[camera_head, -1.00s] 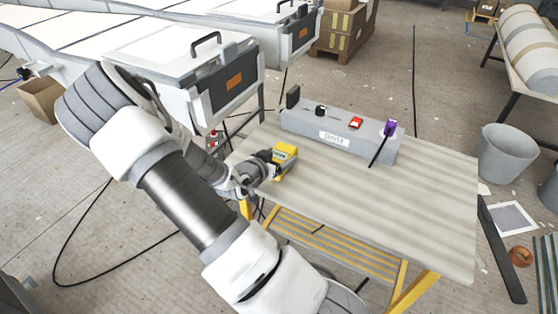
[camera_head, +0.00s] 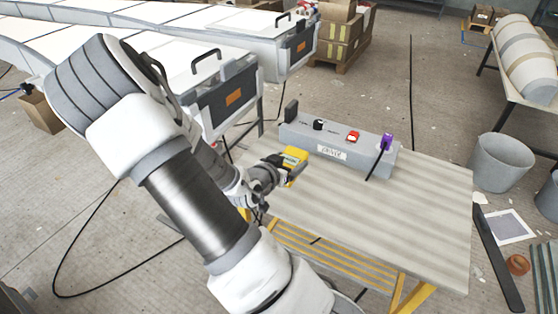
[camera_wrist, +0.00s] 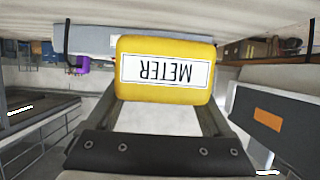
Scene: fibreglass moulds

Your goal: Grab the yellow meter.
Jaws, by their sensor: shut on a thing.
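The yellow meter (camera_wrist: 165,93) fills the middle of the wrist view, its white METER label upside down there. My gripper (camera_wrist: 165,105) is shut on it, with a finger along each side. In the head view the meter (camera_head: 294,160) is at the end of my gripper (camera_head: 278,170), over the left part of the table (camera_head: 390,220) near the grey box. I cannot tell whether it touches the table top.
A long grey box (camera_head: 340,145) with a black knob, a red switch and a purple part stands along the table's back edge. White cases (camera_head: 210,90) are behind at the left. A grey bucket (camera_head: 502,158) stands right of the table. The table's middle and right are clear.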

